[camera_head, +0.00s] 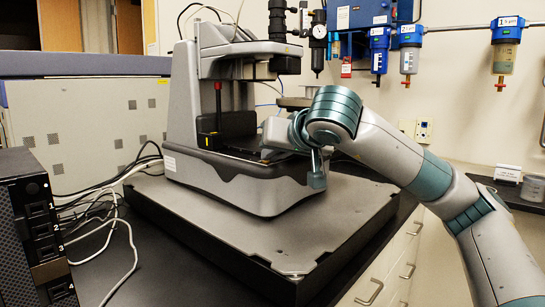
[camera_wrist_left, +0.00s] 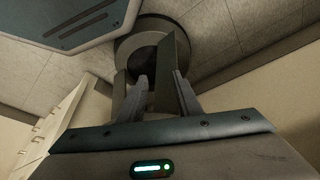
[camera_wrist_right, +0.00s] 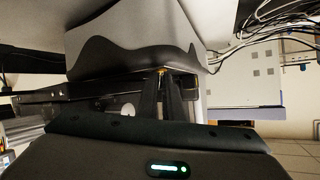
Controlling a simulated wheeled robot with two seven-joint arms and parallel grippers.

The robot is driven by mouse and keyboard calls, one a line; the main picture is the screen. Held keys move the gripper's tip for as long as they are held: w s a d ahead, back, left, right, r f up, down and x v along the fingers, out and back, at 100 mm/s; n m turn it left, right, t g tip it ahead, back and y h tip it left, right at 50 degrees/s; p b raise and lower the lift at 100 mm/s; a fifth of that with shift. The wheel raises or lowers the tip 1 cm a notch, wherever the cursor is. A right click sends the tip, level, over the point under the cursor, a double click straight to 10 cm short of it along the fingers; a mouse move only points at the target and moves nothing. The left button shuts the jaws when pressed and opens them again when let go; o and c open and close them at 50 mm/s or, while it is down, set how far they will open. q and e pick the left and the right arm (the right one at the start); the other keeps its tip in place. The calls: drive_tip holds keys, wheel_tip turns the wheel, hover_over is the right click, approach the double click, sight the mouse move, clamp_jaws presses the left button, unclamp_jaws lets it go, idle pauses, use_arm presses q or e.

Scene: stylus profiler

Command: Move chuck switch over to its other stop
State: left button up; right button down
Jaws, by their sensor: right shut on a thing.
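The chuck switch is probably the small yellow-tinted piece (camera_wrist_right: 162,71) between my right fingertips in the right wrist view; little of it shows and its stop cannot be told. My right gripper (camera_wrist_right: 163,80) is shut on it at the front edge of the profiler's stage. In the head view my right gripper (camera_head: 272,153) reaches in at the front right of the stylus profiler (camera_head: 235,190), and my wrist hides the contact. My left gripper (camera_wrist_left: 158,80) appears only in the left wrist view; its fingers are apart with nothing seen between them.
The profiler stands on a thick grey platform (camera_head: 300,240) on a dark bench. A red-topped post (camera_head: 218,105) rises at the stage's left. Loose cables (camera_head: 110,205) and a black computer case (camera_head: 30,230) are at the left. Air regulators (camera_head: 380,50) hang on the back wall.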

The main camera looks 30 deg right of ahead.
idle(0.3)
drive_tip(key=c, duration=1.9)
unclamp_jaws()
drive_tip(key=shift+s, duration=0.15)
drive_tip(key=v, duration=1.7)
drive_tip(key=shift+r, duration=0.2)
drive_tip(key=shift+d, duration=0.1)
